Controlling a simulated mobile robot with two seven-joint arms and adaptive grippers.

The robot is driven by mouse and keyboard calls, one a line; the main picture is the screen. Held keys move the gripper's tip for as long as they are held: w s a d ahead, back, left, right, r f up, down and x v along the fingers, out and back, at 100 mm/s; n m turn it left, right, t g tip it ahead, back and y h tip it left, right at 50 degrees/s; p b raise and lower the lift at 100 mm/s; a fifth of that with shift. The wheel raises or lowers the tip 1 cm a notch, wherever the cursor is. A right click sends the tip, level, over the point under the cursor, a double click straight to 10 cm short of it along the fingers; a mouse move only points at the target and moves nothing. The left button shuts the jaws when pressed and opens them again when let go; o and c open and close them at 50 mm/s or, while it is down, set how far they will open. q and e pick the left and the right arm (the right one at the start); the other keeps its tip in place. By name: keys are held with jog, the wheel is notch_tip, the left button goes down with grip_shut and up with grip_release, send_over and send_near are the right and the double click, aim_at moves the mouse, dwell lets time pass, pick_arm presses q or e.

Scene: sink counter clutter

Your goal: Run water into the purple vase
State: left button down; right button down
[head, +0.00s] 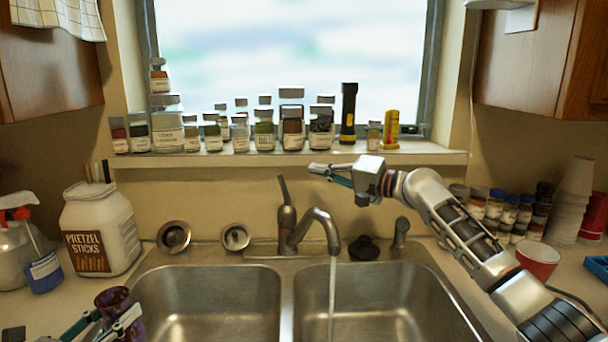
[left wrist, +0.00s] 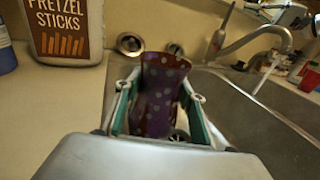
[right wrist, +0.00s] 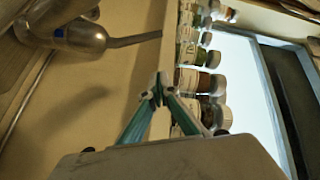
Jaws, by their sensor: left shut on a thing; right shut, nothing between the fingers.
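The purple vase (head: 113,300) is at the lower left in the head view, left of the left sink basin. In the left wrist view the polka-dotted vase (left wrist: 160,95) stands upright between the fingers of my left gripper (left wrist: 158,112), which is shut on it. The faucet (head: 315,222) is above the sink, with its lever (head: 283,195) raised. A stream of water (head: 332,290) runs from the spout into the right basin (head: 385,300). My right gripper (head: 322,170) is shut and empty, above and right of the lever. It also shows closed in the right wrist view (right wrist: 158,92).
The left basin (head: 210,300) is empty. A pretzel sticks jar (head: 98,230) and a spray bottle (head: 18,240) stand on the left counter. Several spice jars (head: 265,130) line the window sill. A red cup (head: 537,262) and stacked cups (head: 570,200) are on the right.

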aim_at(283, 187)
jog(key=a+f+p, duration=0.1)
jog(key=a, duration=0.5)
jog(key=shift+f, duration=0.3)
jog(key=shift+s, duration=0.15)
